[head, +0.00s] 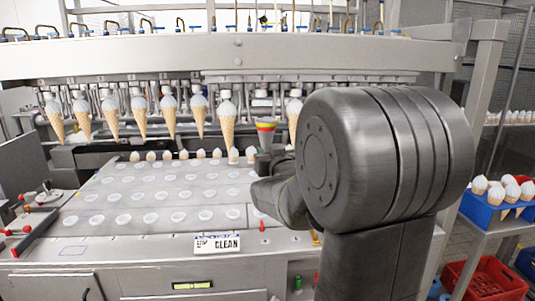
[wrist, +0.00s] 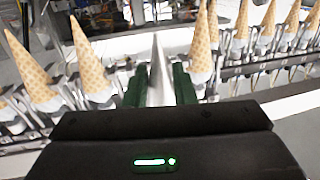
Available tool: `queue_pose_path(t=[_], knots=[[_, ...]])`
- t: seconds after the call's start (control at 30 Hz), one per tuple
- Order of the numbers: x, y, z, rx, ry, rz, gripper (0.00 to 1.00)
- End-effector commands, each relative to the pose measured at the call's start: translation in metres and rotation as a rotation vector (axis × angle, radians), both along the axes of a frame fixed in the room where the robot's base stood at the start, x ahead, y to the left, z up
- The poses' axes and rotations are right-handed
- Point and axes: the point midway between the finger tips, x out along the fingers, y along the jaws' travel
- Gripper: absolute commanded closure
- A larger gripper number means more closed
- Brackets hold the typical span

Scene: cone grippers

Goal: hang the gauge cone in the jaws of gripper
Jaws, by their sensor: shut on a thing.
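The gauge cone (head: 265,131) has a red and yellow band at its top and a grey body in the head view. Its silver body also shows in the wrist view (wrist: 159,75), between the green fingers. My gripper (wrist: 158,88) is shut on it; in the head view my gripper (head: 266,158) is partly hidden by my arm. The gauge cone looks roughly upright, below a gap in the row of hanging cones. The empty gripper jaws (head: 262,100) on the machine's bar are above it. I cannot tell whether the cone touches them.
Wafer cones with white tops (head: 198,115) hang in the jaws left of the gap, and another (head: 293,118) hangs to its right.

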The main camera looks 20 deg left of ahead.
Motion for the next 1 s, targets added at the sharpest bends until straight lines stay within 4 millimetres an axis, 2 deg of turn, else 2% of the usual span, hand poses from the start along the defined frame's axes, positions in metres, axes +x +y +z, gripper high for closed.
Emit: queue_pose_path(t=[0.1,0.6,1.0], knots=[[0.001,0.0,-0.002,0.002,-0.001,-0.001,0.93],[0.047,0.029,0.0,0.001,-0.001,0.0,0.93],[0.055,0.033,0.0,0.002,-0.001,-0.001,0.93]])
